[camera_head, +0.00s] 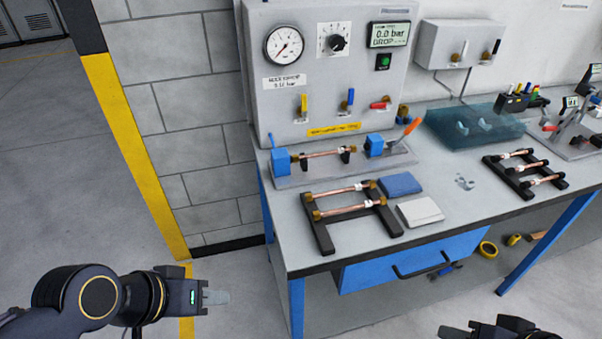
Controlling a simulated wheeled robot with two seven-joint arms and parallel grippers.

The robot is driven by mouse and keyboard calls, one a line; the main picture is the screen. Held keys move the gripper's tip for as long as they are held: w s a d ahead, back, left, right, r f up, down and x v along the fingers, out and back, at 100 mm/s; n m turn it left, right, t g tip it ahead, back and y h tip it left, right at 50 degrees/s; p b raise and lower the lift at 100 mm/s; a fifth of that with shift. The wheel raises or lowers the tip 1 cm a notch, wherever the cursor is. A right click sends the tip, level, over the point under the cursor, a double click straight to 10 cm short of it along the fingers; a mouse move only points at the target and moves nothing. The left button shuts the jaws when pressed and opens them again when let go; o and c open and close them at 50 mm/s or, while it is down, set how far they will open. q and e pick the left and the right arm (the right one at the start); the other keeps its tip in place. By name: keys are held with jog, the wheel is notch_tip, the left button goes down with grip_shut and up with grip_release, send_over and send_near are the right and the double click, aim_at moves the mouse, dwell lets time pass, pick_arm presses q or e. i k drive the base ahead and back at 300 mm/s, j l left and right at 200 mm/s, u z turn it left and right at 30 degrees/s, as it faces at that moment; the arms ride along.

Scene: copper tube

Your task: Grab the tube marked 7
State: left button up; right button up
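Several copper tubes with brass ends and small white tags are in view; the tag numbers are too small to read, so I cannot tell which is 7. Two, an upper tube (338,192) and a lower tube (344,211), lie on the left black rack (324,238). Another tube (318,154) sits in the blue-ended fixture (290,179). Further tubes (530,168) lie on the right black rack (557,183). My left gripper (217,297) is left of the bench, away from all tubes. My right gripper (456,331) shows partly at the bottom edge. Neither visibly holds anything.
A blue cloth (400,185) and a white cloth (419,211) lie beside the left rack. The gauge panel (330,75) stands behind the fixture. An orange-handled lever (411,128) sticks up at the fixture's right. The bench's front edge (400,249) lies between grippers and racks.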

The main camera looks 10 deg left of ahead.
aim_at(352, 149)
jog(key=k+j, duration=0.1)
jog(key=j, duration=0.25)
jog(key=k+j+z, duration=0.15)
jog(key=j, duration=0.5)
jog(key=k+j+z, duration=0.15)
jog(key=j, duration=0.2)
jog(key=i+j+z, duration=0.1)
jog(key=j, duration=0.25)
jog(key=i+j, duration=0.15)
jog(key=j, duration=0.2)
jog(key=i+j+z, duration=0.15)
jog(key=j, duration=0.2)
jog(key=j+z, duration=0.1)
jog(key=j, duration=0.3)
jog(key=i+j, duration=0.25)
jog(key=i, duration=0.25)
jog(key=i+j+z, duration=0.1)
jog(key=i, duration=0.35)
jog(key=i+j, duration=0.4)
jog(key=i+z, duration=0.05)
jog(key=i, duration=0.05)
